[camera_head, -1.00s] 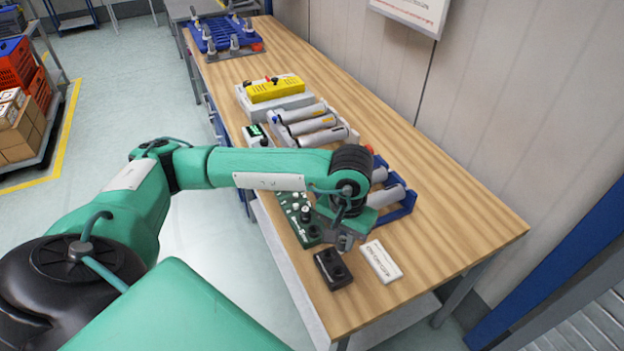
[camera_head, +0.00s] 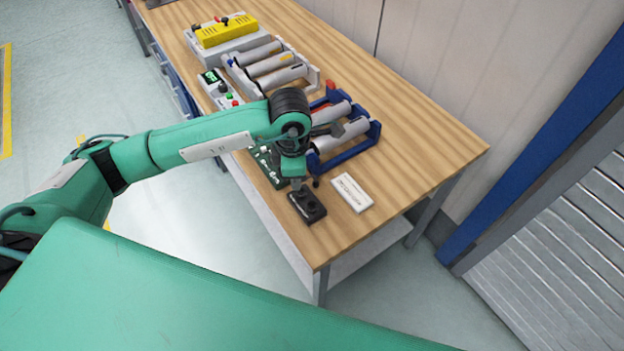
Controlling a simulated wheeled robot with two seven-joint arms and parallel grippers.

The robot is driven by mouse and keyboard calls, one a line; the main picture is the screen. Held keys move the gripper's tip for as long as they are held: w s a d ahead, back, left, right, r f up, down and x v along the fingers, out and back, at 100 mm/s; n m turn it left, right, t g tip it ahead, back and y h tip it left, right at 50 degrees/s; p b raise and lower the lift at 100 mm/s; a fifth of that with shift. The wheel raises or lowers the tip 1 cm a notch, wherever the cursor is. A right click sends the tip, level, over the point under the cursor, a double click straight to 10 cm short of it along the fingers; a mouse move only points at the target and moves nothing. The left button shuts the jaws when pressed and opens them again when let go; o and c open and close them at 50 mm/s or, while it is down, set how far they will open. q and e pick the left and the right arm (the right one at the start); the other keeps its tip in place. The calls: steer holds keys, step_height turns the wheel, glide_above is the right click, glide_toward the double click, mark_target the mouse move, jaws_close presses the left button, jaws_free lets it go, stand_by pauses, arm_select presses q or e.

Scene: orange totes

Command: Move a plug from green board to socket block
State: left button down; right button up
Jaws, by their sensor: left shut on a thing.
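The black socket block (camera_head: 309,212) lies near the front corner of the wooden bench, left of a white label plate. My left gripper (camera_head: 300,186) points down right over the block's far end. It is shut on a small dark plug, mostly hidden by the fingers. Whether the plug touches the block or hangs just above it I cannot tell. The green board (camera_head: 266,164) lies just behind the block, partly covered by my left arm. Small light and dark parts stand on it, too small to tell apart. My right gripper is not in view.
The white label plate (camera_head: 351,192) lies right of the block. A blue rack (camera_head: 366,141) with grey cylinders stands behind it. Farther back are a light rack (camera_head: 311,75) with cylinders and a yellow box (camera_head: 226,31). The bench's right side is clear.

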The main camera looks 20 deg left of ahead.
arm_select(q)
steer(key=n, duration=0.4)
steer(key=d+n, duration=0.1)
steer(key=n, duration=0.1)
steer(key=shift+w+f, duration=0.25)
steer(key=shift+f, duration=0.15)
steer(key=shift+w+d+f+n+b, duration=0.15)
steer(key=shift+d+f+n+b, duration=0.2)
steer(key=shift+f+n, duration=1.75)
steer(key=shift+w+d+f+n+b, duration=0.25)
steer(key=shift+d+f+n, duration=0.25)
steer(key=shift+n, duration=3.2)
steer(key=shift+w+d+f+n+b, duration=0.1)
steer(key=shift+d+f+n+b, duration=0.25)
steer(key=shift+f+n, duration=1.75)
steer(key=shift+r+n, duration=0.8)
steer(key=shift+r, duration=0.05)
steer(key=shift+f, duration=0.15)
steer(key=shift+f+b, duration=0.65)
steer(key=shift+f, duration=0.1)
steer(key=shift+f, duration=0.25)
